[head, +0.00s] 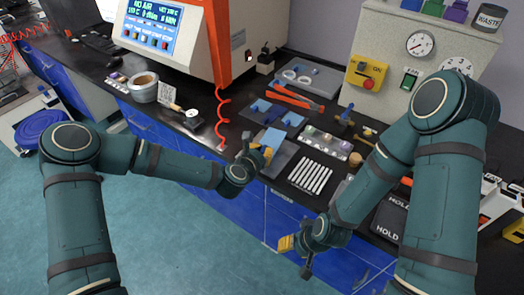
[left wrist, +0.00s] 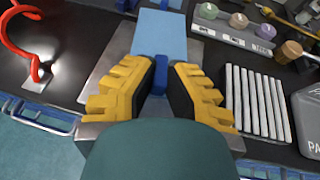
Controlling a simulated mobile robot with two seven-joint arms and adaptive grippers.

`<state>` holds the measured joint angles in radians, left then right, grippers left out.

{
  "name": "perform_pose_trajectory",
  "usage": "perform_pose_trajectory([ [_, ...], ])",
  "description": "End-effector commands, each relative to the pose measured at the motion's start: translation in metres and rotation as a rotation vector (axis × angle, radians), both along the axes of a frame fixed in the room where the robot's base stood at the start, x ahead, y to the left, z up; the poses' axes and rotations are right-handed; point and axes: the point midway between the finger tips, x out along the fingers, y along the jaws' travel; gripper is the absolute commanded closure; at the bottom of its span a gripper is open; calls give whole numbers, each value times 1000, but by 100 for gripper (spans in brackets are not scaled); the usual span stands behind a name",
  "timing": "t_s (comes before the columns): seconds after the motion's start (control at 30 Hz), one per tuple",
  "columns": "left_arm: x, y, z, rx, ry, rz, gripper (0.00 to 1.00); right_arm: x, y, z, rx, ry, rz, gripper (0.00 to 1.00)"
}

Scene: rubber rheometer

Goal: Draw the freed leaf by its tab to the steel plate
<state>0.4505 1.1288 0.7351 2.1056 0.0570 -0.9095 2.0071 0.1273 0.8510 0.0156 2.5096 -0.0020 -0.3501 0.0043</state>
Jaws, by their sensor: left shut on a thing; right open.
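A light blue leaf (head: 273,138) lies over the grey steel plate (head: 284,158) at the bench's front edge. In the left wrist view the leaf (left wrist: 160,35) reaches up from between my fingers, with bare plate (left wrist: 112,62) on its left. My left gripper (head: 265,153) is shut on the leaf's darker blue tab (left wrist: 161,74), one yellow finger on each side. The leaf's near end is hidden by the gripper, so I cannot tell whether it touches the plate. My right gripper (head: 292,248) is open and empty, in front of the bench.
White strips (head: 311,176) lie right of the plate, below a tray of small pots (head: 326,144). Blue pieces (head: 260,106) lie behind, near a grey tray (head: 308,76) and orange-handled tool (head: 295,95). A red coiled hose (head: 222,115) hangs left. A dark HOLD pad (head: 391,218) sits right.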

Motion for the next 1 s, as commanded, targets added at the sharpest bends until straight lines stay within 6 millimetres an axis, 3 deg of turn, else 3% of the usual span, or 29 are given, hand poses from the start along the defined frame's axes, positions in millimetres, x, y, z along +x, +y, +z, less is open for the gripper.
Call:
perform_pose_trajectory([
  [0.6, 0, 0, -35, -1, 0, 0, 100, 6, -1, -31, -3, -14, -4, 53],
  [1.0, 0, 0, -41, 0, -1, 0, 100, 7, -1, -36, -3, -17, -5, 53],
])
